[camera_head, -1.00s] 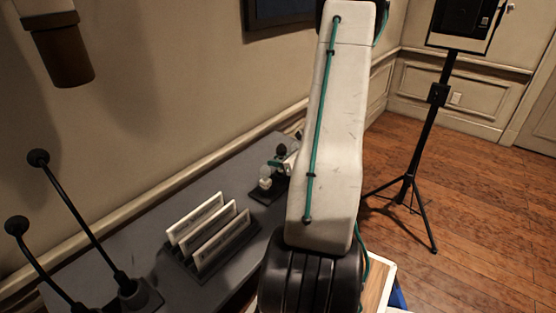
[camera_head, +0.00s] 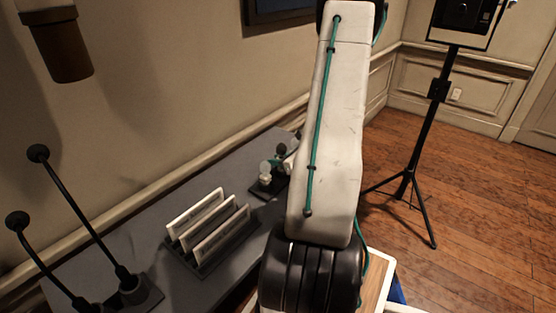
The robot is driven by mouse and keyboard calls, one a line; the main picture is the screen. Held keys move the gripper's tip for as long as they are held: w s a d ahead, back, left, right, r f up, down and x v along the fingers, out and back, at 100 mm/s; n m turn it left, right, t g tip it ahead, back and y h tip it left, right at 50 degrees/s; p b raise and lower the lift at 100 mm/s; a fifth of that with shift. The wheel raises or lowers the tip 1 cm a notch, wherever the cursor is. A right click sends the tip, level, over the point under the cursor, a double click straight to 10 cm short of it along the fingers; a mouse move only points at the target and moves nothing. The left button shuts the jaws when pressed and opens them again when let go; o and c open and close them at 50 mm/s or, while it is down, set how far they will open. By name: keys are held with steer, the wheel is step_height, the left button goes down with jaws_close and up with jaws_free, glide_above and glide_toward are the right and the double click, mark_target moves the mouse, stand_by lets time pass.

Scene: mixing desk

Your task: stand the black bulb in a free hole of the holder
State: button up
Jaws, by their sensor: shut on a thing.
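The black bulb (camera_head: 281,149) shows as a small dark round shape above the holder, at the left edge of my arm. My gripper (camera_head: 287,158) is mostly hidden behind my arm's white link; the part that shows is beside the bulb, and it is shut on it. The dark holder (camera_head: 258,191) sits on the far part of the grey desk, its right side covered by my arm. White bulbs (camera_head: 265,169) stand at the holder's left. I cannot make out its holes, or whether the black bulb touches it.
A rack with several upright white panels (camera_head: 208,232) stands on the grey desk (camera_head: 140,235), nearer than the holder. Two black gooseneck microphones (camera_head: 80,217) rise at the left. A tripod stand (camera_head: 425,140) is on the wooden floor at right. The wall runs behind the desk.

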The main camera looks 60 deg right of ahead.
steer(key=shift+f, duration=0.85)
stand_by(0.3)
steer(key=o, duration=1)
steer(key=v, duration=0.7)
steer(key=shift+s+r, duration=0.1)
steer(key=shift+s, duration=0.3)
